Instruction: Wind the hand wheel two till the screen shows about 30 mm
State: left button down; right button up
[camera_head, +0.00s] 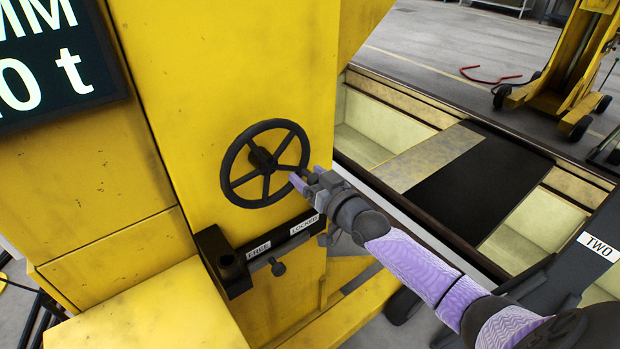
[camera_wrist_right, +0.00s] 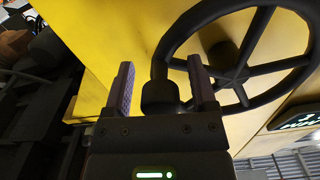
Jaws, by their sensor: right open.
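The black hand wheel (camera_head: 265,163) is mounted on the yellow lifting jack. Its spokes and hub show in the head view, and the wheel (camera_wrist_right: 245,72) fills the upper right of the right wrist view. My right gripper (camera_head: 300,177) is at the wheel's right rim. In the right wrist view the gripper (camera_wrist_right: 160,82) is open, with its fingers on either side of the wheel's handle knob (camera_wrist_right: 159,95), apart from it. The screen (camera_head: 50,60) at the upper left is cut off; it shows "MM" and "0 t", and the millimetre figure is out of view. My left gripper is not in view.
A bar marked FREE and LOCKED (camera_head: 285,240) with a small knob (camera_head: 278,268) sits below the wheel. A label TWO (camera_head: 600,246) is at the right. A pit with a dark plate (camera_head: 475,185) lies behind my arm. Another yellow jack (camera_head: 570,70) stands at the back right.

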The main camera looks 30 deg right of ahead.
jog(key=shift+s, duration=0.1)
grip_shut()
dwell(0.3)
